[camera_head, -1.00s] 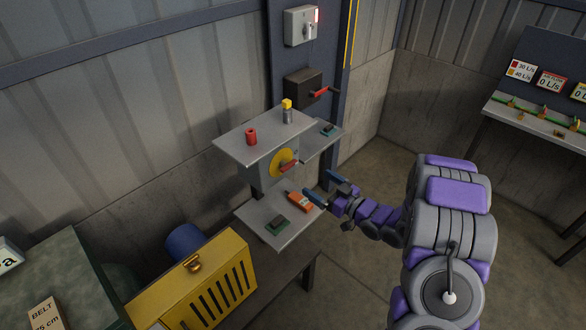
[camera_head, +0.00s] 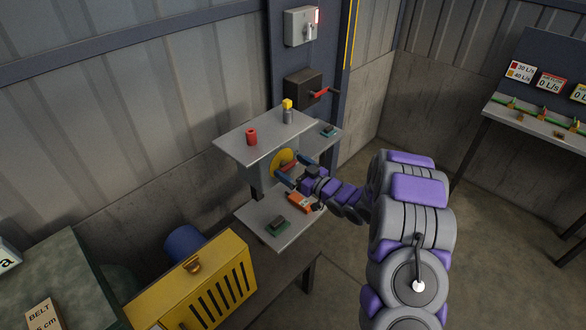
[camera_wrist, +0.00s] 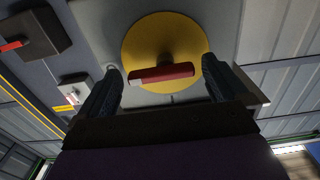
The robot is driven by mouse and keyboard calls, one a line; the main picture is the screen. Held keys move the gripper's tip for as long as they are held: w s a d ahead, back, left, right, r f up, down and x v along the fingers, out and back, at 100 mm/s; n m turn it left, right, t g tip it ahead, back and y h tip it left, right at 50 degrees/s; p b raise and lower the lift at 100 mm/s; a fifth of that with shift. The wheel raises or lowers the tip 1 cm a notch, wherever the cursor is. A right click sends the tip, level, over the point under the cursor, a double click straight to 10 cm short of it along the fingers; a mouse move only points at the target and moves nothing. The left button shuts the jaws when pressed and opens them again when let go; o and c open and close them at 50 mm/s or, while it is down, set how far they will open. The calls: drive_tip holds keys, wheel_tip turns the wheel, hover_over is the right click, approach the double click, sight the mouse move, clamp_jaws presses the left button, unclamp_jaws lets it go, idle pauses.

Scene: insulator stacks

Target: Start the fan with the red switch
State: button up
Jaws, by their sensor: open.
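The red switch (camera_wrist: 165,73) is a bar-shaped handle on a round yellow disc (camera_wrist: 165,30), mounted on the grey box between two shelves. In the wrist view the handle lies roughly crosswise, slightly tilted, with a pale left end. My gripper (camera_wrist: 160,84) is open, with one dark finger on each side of the handle. Small gaps show between the fingers and the handle's ends. In the head view my gripper (camera_head: 291,167) is at the yellow disc (camera_head: 277,160), and partly hides the red handle. I cannot make out a fan for certain.
The upper shelf (camera_head: 240,143) overhangs the disc and bears a red cylinder (camera_head: 251,137) and a yellow-topped cylinder (camera_head: 287,112). The lower shelf (camera_head: 258,216) holds an orange device (camera_head: 299,202) and a green block (camera_head: 278,224). A dark lever box (camera_head: 302,90) hangs above.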

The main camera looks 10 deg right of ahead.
drive_tip(key=shift+c, duration=0.3)
drive_tip(key=c, duration=1)
drive_tip(key=shift+o, duration=0.2)
